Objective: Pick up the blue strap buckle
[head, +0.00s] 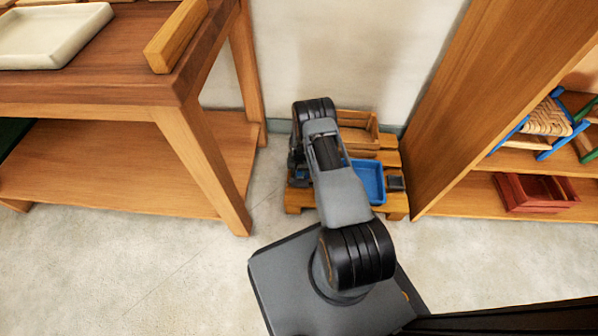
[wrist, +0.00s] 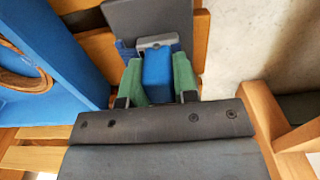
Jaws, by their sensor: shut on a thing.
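In the wrist view the blue strap buckle (wrist: 157,70) sits between the two green fingers of my gripper (wrist: 158,80). The fingers press on it from both sides, so my gripper is shut on it. A light grey part shows at its far end, close to a dark grey flat piece. I cannot tell whether the buckle touches that piece. In the head view my arm hides most of the gripper, above the left side of a low wooden pallet (head: 396,207).
A blue tray (head: 369,183) and a wooden crate (head: 358,128) stand on the pallet. In the wrist view the blue tray (wrist: 60,60) holds a brown coil. A wooden workbench (head: 130,92) stands left and a wooden shelf unit (head: 465,90) right. Bare floor lies in front.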

